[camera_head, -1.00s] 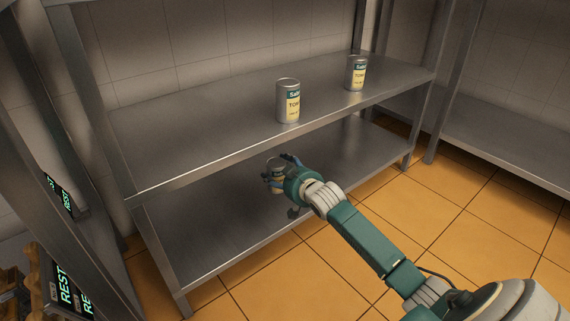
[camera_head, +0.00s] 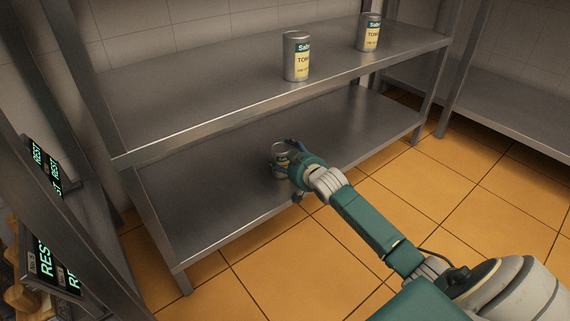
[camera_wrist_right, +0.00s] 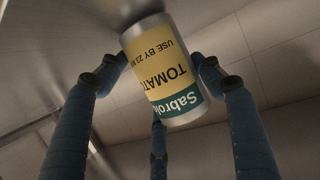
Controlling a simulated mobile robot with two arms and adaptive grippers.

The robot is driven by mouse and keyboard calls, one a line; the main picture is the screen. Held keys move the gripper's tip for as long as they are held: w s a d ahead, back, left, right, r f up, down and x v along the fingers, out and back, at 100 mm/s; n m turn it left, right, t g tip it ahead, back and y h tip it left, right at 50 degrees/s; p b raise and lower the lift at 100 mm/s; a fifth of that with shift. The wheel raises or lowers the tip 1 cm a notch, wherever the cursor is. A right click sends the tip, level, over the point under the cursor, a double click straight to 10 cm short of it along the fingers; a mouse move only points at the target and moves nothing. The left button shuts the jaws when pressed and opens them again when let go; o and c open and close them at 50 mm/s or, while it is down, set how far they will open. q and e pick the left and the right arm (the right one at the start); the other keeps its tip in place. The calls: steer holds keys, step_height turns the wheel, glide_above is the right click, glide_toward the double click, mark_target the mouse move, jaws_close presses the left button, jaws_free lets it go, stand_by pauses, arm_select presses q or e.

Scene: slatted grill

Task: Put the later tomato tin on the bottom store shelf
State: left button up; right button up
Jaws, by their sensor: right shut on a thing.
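My right gripper (camera_head: 286,160) is shut on a silver tomato tin (camera_head: 280,152) with a yellow and green label. The tin is upright in the space over the bottom shelf (camera_head: 215,198), near its front edge. In the right wrist view the same tin (camera_wrist_right: 165,75) appears upside down between the blue fingers (camera_wrist_right: 160,85), its label reading "USE BY 23" and partly cut off. Its base is close to the steel surface; I cannot tell whether it touches. My left gripper is not in view.
Two similar tomato tins, one nearer (camera_head: 297,58) and one farther right (camera_head: 369,34), stand on the upper shelf (camera_head: 200,85) above my arm. The bottom shelf is otherwise bare. Lit "REST" displays (camera_head: 47,262) hang at the left. Another steel shelf (camera_head: 510,115) stands at right.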

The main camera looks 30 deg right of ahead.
stand_by(0.3)
steer(key=o, duration=1.5)
steer(key=shift+f, duration=0.25)
steer(key=shift+c, duration=0.2)
